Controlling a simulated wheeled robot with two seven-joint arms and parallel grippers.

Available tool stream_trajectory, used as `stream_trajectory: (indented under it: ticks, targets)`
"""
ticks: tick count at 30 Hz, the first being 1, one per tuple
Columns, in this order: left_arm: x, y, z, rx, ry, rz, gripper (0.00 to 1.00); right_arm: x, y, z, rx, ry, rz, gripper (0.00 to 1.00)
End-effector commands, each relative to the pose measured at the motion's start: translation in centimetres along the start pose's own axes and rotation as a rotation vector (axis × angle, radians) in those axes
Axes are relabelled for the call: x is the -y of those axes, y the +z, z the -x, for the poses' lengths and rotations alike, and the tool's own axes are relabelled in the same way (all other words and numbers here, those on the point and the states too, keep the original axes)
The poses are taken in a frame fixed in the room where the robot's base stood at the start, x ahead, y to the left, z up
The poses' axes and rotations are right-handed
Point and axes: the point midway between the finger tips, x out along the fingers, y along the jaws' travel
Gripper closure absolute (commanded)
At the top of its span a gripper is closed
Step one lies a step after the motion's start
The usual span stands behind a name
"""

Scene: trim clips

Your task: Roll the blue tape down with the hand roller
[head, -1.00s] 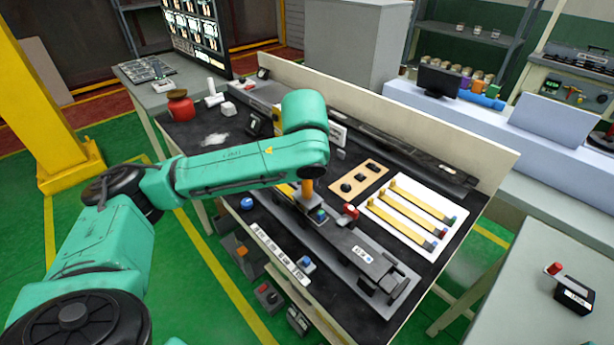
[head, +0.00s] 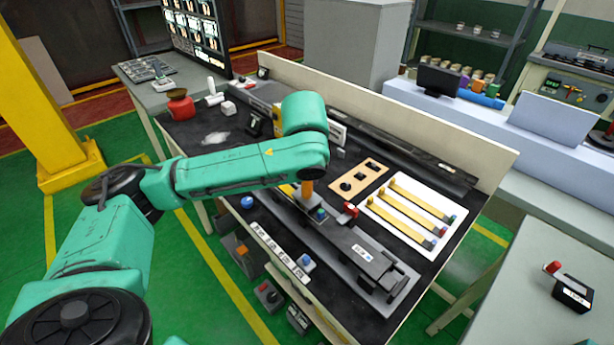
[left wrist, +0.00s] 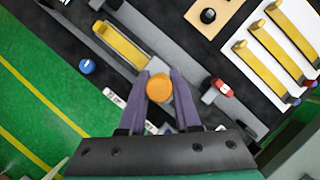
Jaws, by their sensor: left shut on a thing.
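My left gripper (left wrist: 159,92) is shut on an orange round handle (left wrist: 158,86), which looks like the hand roller's; it stands between the two purple-grey fingers. In the head view the orange handle (head: 307,187) shows below my wrist, over the long grey fixture (head: 340,237) on the bench. A yellow strip (left wrist: 120,44) lies in the fixture. My right gripper is not in view.
A red-topped clamp (head: 350,210) stands just right of the handle. A white board (head: 405,252) with three yellow strips lies further right. A blue round item (head: 247,203) lies at the bench's near left edge. A low back wall (head: 400,120) closes the bench's far side.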

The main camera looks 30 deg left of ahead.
Motion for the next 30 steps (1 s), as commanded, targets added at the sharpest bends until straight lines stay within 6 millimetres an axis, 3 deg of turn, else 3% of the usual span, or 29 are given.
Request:
stream_trajectory:
  ticks: [8,30]
  targets:
    - [-0.1,-0.2,-0.3,-0.011,0.005,-0.003,1.00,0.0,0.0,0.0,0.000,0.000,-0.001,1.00]
    - [-2.4,1.7,-1.3,-0.017,0.007,-0.003,1.00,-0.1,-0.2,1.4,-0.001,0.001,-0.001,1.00]
